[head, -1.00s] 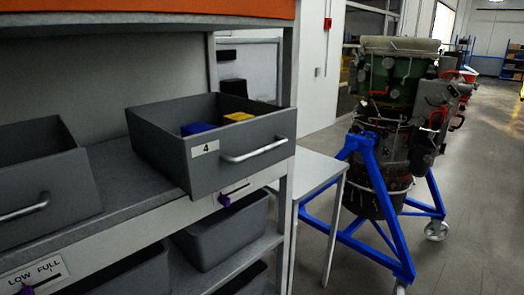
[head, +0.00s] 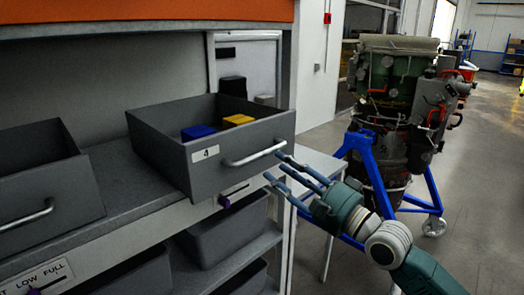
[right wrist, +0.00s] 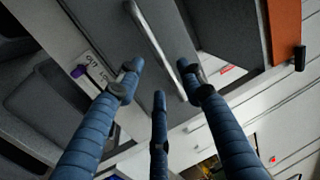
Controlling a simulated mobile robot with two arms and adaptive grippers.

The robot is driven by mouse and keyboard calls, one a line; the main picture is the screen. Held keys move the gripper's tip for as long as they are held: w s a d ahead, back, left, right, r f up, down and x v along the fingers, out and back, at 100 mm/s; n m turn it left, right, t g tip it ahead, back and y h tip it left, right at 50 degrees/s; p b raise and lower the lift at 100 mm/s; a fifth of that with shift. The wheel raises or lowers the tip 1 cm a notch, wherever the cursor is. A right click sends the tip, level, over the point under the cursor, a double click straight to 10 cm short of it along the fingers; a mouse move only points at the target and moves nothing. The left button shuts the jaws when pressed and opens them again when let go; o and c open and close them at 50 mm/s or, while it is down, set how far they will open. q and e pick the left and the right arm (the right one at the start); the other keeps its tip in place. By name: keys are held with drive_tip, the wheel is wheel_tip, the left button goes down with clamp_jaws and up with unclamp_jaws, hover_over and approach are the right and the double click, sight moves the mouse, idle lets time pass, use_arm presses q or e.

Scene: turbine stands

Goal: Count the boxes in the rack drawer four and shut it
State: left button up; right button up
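Drawer four (head: 237,172) is a grey open-topped drawer, pulled out on the rack shelf, with a "4" label on its front. A blue box (head: 198,131) and a yellow box (head: 238,120) show inside; the near wall hides part of the drawer floor. Its metal handle (head: 250,157) also shows in the right wrist view (right wrist: 157,45), running between my spread fingers. My right gripper (head: 275,166) is open and empty, its fingertips close to the handle's right end; I cannot tell whether they touch. It also shows in the right wrist view (right wrist: 160,78). My left gripper is not in view.
Another open grey drawer (head: 50,207) stands to the left. Grey bins (head: 225,240) sit on the shelf below. A small table (head: 318,165) and a turbine on a blue stand (head: 365,165) are to the right.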

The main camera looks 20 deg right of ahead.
sight(262, 156)
drive_tip(key=p+x, duration=0.2)
drive_tip(key=x, duration=0.5)
drive_tip(key=shift+w, duration=0.1)
clamp_jaws()
